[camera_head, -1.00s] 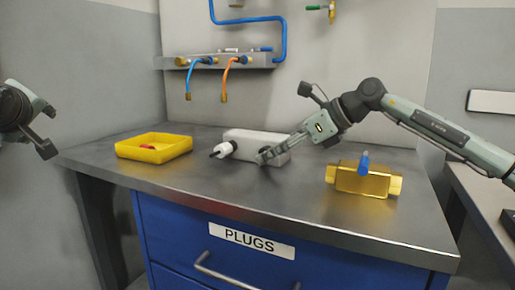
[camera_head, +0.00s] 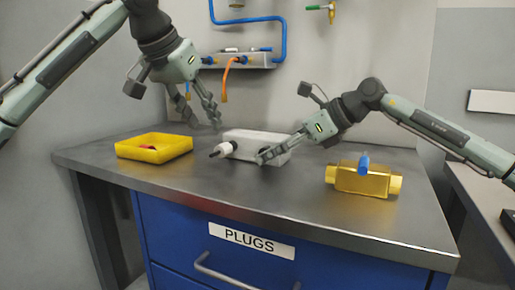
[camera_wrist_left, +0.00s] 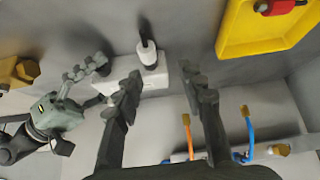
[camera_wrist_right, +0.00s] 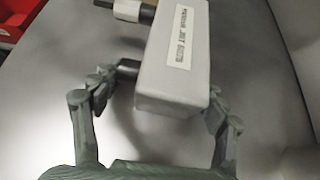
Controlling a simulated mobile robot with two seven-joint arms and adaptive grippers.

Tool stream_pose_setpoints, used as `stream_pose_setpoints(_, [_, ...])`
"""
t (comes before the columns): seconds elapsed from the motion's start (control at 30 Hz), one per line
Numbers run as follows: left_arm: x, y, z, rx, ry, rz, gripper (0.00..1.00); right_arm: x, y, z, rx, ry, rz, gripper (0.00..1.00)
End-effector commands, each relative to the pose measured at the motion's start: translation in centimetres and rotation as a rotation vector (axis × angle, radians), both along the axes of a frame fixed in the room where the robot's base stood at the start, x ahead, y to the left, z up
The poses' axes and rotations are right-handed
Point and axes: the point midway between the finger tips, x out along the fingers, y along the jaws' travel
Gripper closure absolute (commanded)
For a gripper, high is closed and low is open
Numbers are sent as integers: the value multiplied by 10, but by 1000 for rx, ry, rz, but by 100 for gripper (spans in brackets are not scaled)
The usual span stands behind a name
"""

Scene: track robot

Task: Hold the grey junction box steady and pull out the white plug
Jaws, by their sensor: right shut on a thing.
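The grey junction box (camera_head: 262,141) lies on the steel bench; its label shows in the right wrist view (camera_wrist_right: 182,50). The white plug (camera_head: 224,150), with a dark cable end, sits in the box's left front face, and it also shows in the left wrist view (camera_wrist_left: 148,53). My right gripper (camera_head: 266,155) is shut on the box near its right end, one finger on each side (camera_wrist_right: 165,92). My left gripper (camera_head: 214,115) is open and empty, above and behind the box's left end, with its fingers apart in the left wrist view (camera_wrist_left: 165,85).
A yellow tray (camera_head: 130,152) with a red item stands left of the box. A brass valve (camera_head: 345,182) with a blue handle stands at the right. A wall manifold (camera_head: 262,60) with blue and orange hoses is behind. The bench front is clear.

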Motion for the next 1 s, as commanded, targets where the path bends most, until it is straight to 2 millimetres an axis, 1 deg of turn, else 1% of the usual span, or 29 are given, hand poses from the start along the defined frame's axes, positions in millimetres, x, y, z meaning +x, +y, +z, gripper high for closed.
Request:
stream_pose_setpoints(0.03, [-2,-7,-2,18,17,-38,60,0,0,-1,-1,0,0,61])
stream_pose_setpoints(0.1, [-4,-12,-6,34,35,-75,60,0,0,-1,-1,0,0,61])
stream_pose_setpoints(0.23, [-2,-17,-15,43,47,-99,60,0,0,-1,-1,0,0,61])
stream_pose_setpoints(0.37, [4,-20,-27,43,47,-98,60,0,0,-1,-1,0,0,61])
stream_pose_setpoints(0.7, [28,-32,-67,40,46,-97,60,0,0,0,-1,1,1,61])
stream_pose_setpoints(0.83, [34,-34,-77,41,46,-97,60,0,0,-1,-1,1,1,61])
stream_pose_setpoints(1.0, [38,-36,-83,40,44,-97,60,0,0,-1,-1,1,1,61])
